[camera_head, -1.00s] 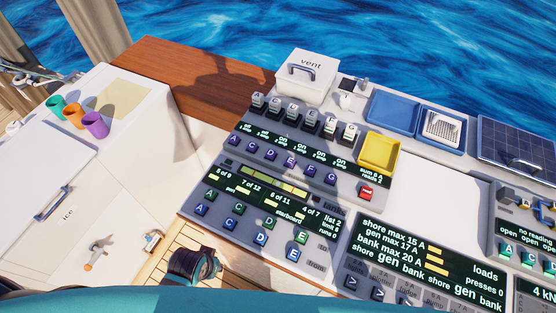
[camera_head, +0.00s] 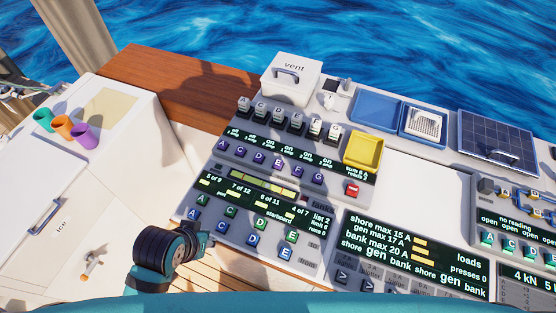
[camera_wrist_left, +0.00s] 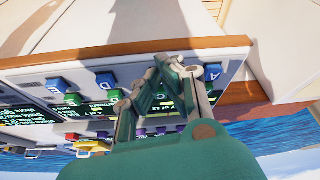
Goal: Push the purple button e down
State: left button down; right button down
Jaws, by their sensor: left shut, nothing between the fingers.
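The purple button E (camera_head: 279,163) is in the upper row of purple buttons on the grey panel, below a dark display, in the head view. It has a dark raised look; I cannot tell its depth. My left gripper (camera_head: 206,238) is low at the panel's near left edge, well apart from the button. In the left wrist view the gripper (camera_wrist_left: 168,62) is shut and empty, with the panel upside down behind it. Small purple buttons show beyond it there, partly hidden by the fingers, their letters unreadable. My right gripper is in neither view.
Green and blue buttons (camera_head: 253,239) lie on the panel's nearer part. Grey switches (camera_head: 277,115) stand behind the purple row. A yellow tray (camera_head: 363,150) and a red button (camera_head: 352,190) are to its right. The white vent box (camera_head: 291,75) stands at the back.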

pick_arm(q)
jog(key=w+d+r+t+h, duration=0.15)
jog(key=w+d+r, duration=0.25)
jog(key=w+d, duration=0.4)
jog(key=w+d+r+t+h, duration=0.1)
jog(key=w+d+r+h, duration=0.2)
jog(key=w+d, duration=0.5)
notch_tip(320, 180, up, 4)
jog(key=n, duration=0.3)
send_over(276, 161)
jog(key=shift+f, duration=0.2)
notch_tip(276, 161, down, 7)
jog(key=b, duration=0.7)
jog(key=shift+r, duration=0.1)
jog(key=shift+f+b, duration=0.45)
jog(key=shift+f, duration=0.55)
jog(key=shift+f, duration=0.15)
